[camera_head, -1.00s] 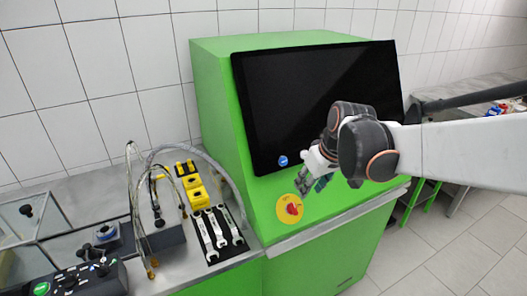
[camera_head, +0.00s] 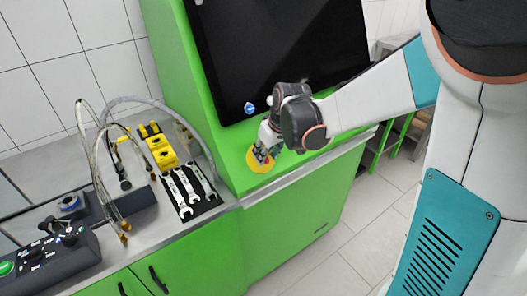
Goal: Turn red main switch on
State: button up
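The red main switch sits on a round yellow plate (camera_head: 255,165) on the green cabinet (camera_head: 205,100), below the black screen. My gripper (camera_head: 264,154) is directly over the plate and covers most of the switch. Only a small bit of red shows between the fingers. I cannot tell whether the fingers touch the switch or how far apart they are.
The large black screen (camera_head: 280,50) is close above my wrist, with a small blue round button (camera_head: 249,107) under it. To the left, a metal bench holds wrenches on a black mat (camera_head: 205,206), yellow parts (camera_head: 158,147), hoses and a control box (camera_head: 45,262).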

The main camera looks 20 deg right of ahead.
jog(key=shift+f, duration=0.1)
jog(key=shift+c, duration=0.3)
grip_shut()
jog(key=m, duration=0.1)
jog(key=m+y, duration=0.1)
jog(key=m, duration=0.1)
jog(key=shift+w+d+y, duration=0.1)
jog(key=shift+d+y, duration=0.2)
jog(key=m, duration=0.1)
jog(key=m+y, duration=0.1)
jog(key=m, duration=0.1)
jog(key=shift+d+f+b, duration=0.15)
jog(key=shift+d+b, duration=0.05)
jog(key=shift+b, duration=0.15)
jog(key=m, duration=0.1)
jog(key=m+y+b, duration=0.1)
jog(key=m, duration=0.1)
jog(key=m+y, duration=0.1)
jog(key=m, duration=0.1)
jog(key=shift+d+f+t+b, duration=0.25)
jog(key=shift+t+b, duration=0.05)
jog(key=shift+t, duration=0.1)
jog(key=shift+s+d+f+m+t+y+b, duration=0.15)
jog(key=shift+m+t+y+b, duration=0.3)
jog(key=shift+m, duration=0.75)
jog(key=shift+s+a+m+t+y+b, duration=0.15)
jog(key=shift+m+t+y+b, duration=0.3)
jog(key=shift+m, duration=0.75)
jog(key=shift+d, duration=0.1)
